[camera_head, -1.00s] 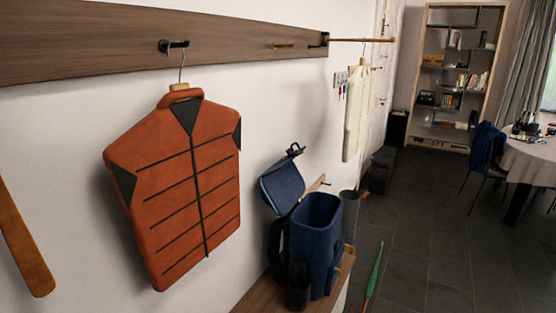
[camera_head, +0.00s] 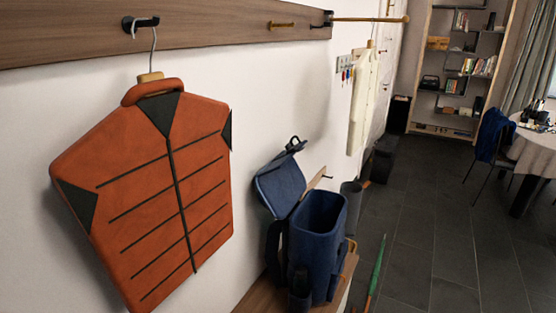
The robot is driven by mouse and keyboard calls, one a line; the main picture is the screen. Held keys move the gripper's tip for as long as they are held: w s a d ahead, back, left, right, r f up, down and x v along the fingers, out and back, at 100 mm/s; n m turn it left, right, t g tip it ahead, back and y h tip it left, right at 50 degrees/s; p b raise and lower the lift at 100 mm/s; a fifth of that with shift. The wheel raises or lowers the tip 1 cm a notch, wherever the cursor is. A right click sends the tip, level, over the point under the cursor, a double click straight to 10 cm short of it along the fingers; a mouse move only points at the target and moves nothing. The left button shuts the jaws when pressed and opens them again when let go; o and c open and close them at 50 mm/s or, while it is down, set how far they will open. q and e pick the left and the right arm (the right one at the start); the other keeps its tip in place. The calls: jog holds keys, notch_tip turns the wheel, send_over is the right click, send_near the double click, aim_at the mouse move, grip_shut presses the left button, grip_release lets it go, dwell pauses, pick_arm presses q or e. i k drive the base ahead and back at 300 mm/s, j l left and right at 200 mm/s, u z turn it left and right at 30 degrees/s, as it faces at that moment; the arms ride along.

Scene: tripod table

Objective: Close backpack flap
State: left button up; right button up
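The blue backpack (camera_head: 318,245) stands upright on a wooden bench near the wall, right of the picture's middle. Its top is open and I see into the dark inside. Its flap (camera_head: 281,185) is raised and tilted back toward the wall, apart from the opening. A dark buckle or handle shows at the flap's top edge. Neither of my grippers is in view.
The wooden bench (camera_head: 258,298) runs along the wall under the backpack. An orange vest (camera_head: 160,195) hangs from a wall hook at the left. A green umbrella (camera_head: 375,275) stands right of the bench. Dark floor (camera_head: 440,240) is clear at the right.

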aim_at(280, 184)
jog(key=k, duration=0.5)
jog(key=u, duration=0.85)
jog(key=i+l+u, duration=0.1)
jog(key=l+u, duration=0.95)
jog(key=l, duration=0.25)
jog(key=k+l+u, duration=0.2)
jog(key=l, duration=0.2)
jog(key=l+u, duration=0.2)
jog(key=l, duration=0.2)
jog(key=k+l, duration=0.1)
jog(key=l, duration=0.35)
jog(key=k+l, duration=0.15)
jog(key=l, duration=0.25)
jog(key=k+l+u, duration=0.1)
jog(key=l, duration=0.35)
jog(key=k+l, duration=0.15)
jog(key=l, duration=0.3)
jog(key=k+l, duration=0.1)
jog(key=l, duration=0.3)
jog(key=u, duration=0.05)
